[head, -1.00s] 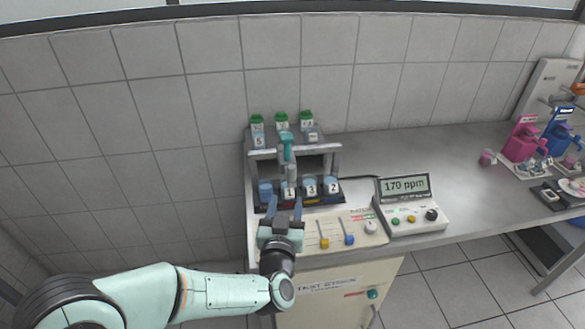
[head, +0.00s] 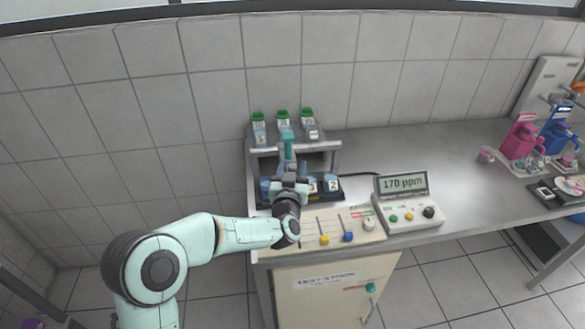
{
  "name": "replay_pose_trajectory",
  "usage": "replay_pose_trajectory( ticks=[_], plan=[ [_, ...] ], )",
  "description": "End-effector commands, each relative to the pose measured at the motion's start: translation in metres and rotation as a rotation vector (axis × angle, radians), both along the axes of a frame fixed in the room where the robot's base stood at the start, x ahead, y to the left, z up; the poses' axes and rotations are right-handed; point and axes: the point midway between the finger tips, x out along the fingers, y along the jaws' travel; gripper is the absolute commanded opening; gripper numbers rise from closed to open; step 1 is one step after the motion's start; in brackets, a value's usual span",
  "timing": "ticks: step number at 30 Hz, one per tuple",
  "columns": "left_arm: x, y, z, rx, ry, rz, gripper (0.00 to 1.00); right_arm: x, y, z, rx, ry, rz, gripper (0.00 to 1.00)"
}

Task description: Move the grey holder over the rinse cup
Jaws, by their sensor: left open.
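A grey holder (head: 290,166) with a teal upper part (head: 287,142) stands upright at the front of the rack, above the row of cups. Blue cups stand in a dark tray below it. The leftmost cup (head: 265,187) shows no number and may be the rinse cup. Cups numbered 3 (head: 313,186) and 2 (head: 333,185) are to the right. My left gripper (head: 289,182) is open at the holder's lower end, in front of the cups, and hides cup 1. I cannot tell whether its fingers touch the holder. My right gripper is out of view.
The metal rack (head: 322,147) carries several green-capped bottles (head: 282,117). In front lies a slider panel (head: 345,228); to its right a meter (head: 403,186) reads 170 ppm. The bench (head: 450,160) is clear beyond it, up to pink and blue devices (head: 524,140).

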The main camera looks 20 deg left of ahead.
Motion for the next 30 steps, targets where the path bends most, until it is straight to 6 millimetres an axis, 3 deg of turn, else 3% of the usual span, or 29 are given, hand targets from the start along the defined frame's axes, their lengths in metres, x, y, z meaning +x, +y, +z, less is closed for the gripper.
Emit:
replay_pose_trajectory(
  ticks=[5, 9, 15, 24, 30],
  plan=[
    [0.0, 0.0, 0.0, 0.0, 0.0, 0.0, 0.47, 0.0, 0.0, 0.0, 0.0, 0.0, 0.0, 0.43],
    [0.0, 0.0, 0.0, 0.0, 0.0, 0.0, 0.01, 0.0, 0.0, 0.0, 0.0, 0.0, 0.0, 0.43],
    [-0.003, 0.004, -0.001, 0.001, -0.001, 0.001, 0.0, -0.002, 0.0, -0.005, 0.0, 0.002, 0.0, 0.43],
    [-0.032, 0.053, -0.004, 0.004, -0.002, 0.006, 0.0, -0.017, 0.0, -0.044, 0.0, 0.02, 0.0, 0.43],
    [-0.04, 0.064, -0.001, 0.001, 0.0, 0.003, 0.0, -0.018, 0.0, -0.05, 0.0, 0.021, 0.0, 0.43]
  ],
)
